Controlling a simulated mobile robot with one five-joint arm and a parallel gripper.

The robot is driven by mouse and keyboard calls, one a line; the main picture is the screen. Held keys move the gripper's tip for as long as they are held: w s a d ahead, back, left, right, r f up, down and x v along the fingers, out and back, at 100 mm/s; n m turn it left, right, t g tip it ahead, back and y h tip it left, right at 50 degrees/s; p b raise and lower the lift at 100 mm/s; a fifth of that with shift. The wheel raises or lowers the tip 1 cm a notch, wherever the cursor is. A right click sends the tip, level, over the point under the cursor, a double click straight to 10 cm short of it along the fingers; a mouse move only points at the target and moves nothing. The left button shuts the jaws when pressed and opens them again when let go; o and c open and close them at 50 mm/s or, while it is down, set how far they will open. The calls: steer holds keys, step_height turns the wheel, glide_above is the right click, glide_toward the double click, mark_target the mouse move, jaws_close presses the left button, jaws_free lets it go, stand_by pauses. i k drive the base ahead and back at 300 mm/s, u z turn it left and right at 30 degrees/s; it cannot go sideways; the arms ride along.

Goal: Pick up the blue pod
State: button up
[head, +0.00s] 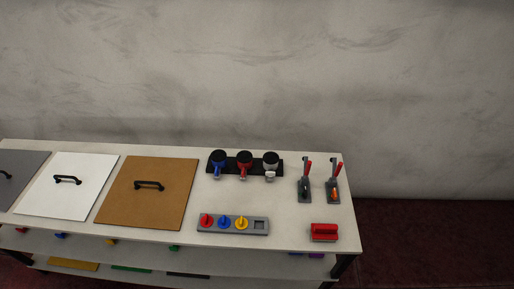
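A blue piece with a knob on top (224,222), which looks like the blue pod, sits in a grey tray (204,228) near the front of the white table. It is between a red piece (206,220) and a yellow piece (242,223). The square slot at the tray's right end (260,226) is empty. My gripper is not in view.
A black rack behind the tray holds blue (218,163), red (245,163) and white (270,166) black-topped items. Two lever clamps (305,187) and a red block (324,232) stand at the right. Brown (147,207), white (66,200) and grey handled panels lie left. Lower shelves hold small coloured items.

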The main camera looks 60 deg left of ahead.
mark_target(218, 156)
steer(key=i, duration=1.05)
steer(key=u, duration=4.85)
steer(key=i, duration=1.05)
steer(key=z, duration=0.05)
